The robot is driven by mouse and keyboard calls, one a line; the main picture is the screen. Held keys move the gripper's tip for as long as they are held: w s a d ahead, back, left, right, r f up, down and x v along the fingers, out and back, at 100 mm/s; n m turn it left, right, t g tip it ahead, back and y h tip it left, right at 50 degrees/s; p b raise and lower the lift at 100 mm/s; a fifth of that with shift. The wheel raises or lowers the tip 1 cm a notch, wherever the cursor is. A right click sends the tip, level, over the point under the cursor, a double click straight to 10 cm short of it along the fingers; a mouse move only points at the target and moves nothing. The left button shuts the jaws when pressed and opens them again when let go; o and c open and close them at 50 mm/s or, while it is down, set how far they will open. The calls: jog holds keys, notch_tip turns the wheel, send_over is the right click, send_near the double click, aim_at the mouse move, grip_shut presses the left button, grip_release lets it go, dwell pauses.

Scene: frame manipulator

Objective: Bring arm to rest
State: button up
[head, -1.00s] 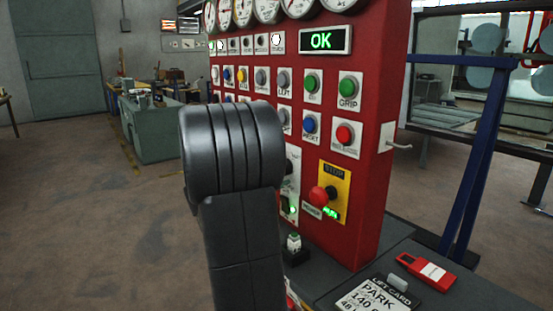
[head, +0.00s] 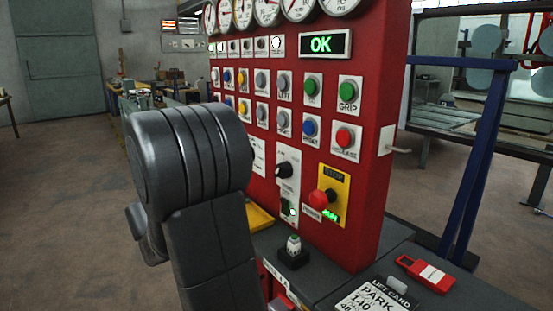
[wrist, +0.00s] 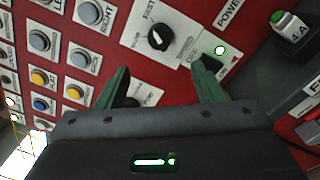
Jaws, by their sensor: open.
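My arm (head: 190,165) rises at the left centre of the head view, in front of the red control panel (head: 372,120). My gripper (wrist: 160,90) shows in the wrist view with its two green fingers spread apart and nothing between them. The fingers point at the panel, near a black rotary knob (wrist: 161,37) and a green-lit power switch (wrist: 220,50). I cannot tell whether the fingertips touch the panel. In the head view the gripper is hidden behind my arm.
Open floor lies at left.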

aim_at(277, 172)
jog(key=b+x, duration=0.1)
jog(key=x, duration=1.1)
jog(key=shift+d+r, duration=0.1)
jog(key=shift+d, duration=0.1)
jog(key=shift+w+d+r+p, duration=0.15)
jog(key=shift+w+r+p, duration=0.15)
jog(key=shift+p, duration=0.3)
jog(key=shift+s+n+p, duration=0.1)
jog(key=shift+n+p, duration=0.5)
jog(key=shift+p, duration=0.3)
jog(key=n+p, duration=0.6)
jog(key=p, duration=0.6)
jog(key=shift+n, duration=0.4)
jog(key=n+p, duration=0.4)
jog(key=p, duration=0.4)
jog(key=shift+n+y, duration=0.3)
jog(key=shift+n, duration=0.1)
jog(key=shift+n+p, duration=0.6)
jog(key=shift+p, duration=0.6)
jog(key=shift+f+p, duration=0.2)
jog(key=shift+p, duration=0.1)
jog(key=shift+r, duration=0.1)
